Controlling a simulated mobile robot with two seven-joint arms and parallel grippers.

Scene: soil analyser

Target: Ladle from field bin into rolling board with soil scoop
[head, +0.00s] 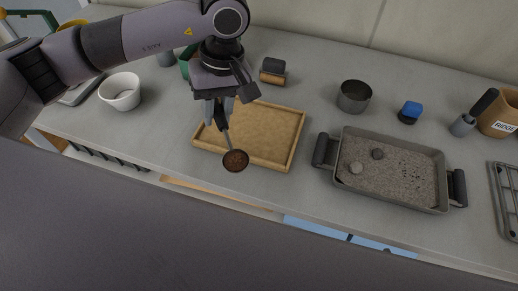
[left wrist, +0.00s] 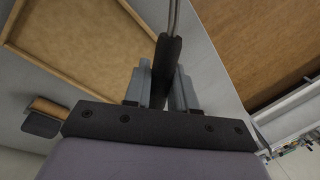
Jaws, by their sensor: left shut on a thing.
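My left gripper (head: 222,108) is shut on the dark handle of the soil scoop (head: 229,140). The scoop's round bowl holds dark brown soil (head: 236,160) and hangs at the front edge of the rolling board (head: 285,166), a tan tray with a raised wooden rim. In the left wrist view the scoop handle (left wrist: 166,70) stands between the fingers, and its bowl is out of frame. The board (left wrist: 90,50) looks bare. A green container (head: 184,66) is mostly hidden behind my left arm; I cannot tell whether it is the field bin. My right gripper is out of view.
A grey two-handled pan (head: 395,199) with grey grit and stones stands right of the board. A white bowl (head: 120,92), a wooden block with a dark grip (head: 273,71), a metal cup (head: 354,96) and a blue-topped item (head: 411,111) stand around. The counter's front edge runs close below the scoop.

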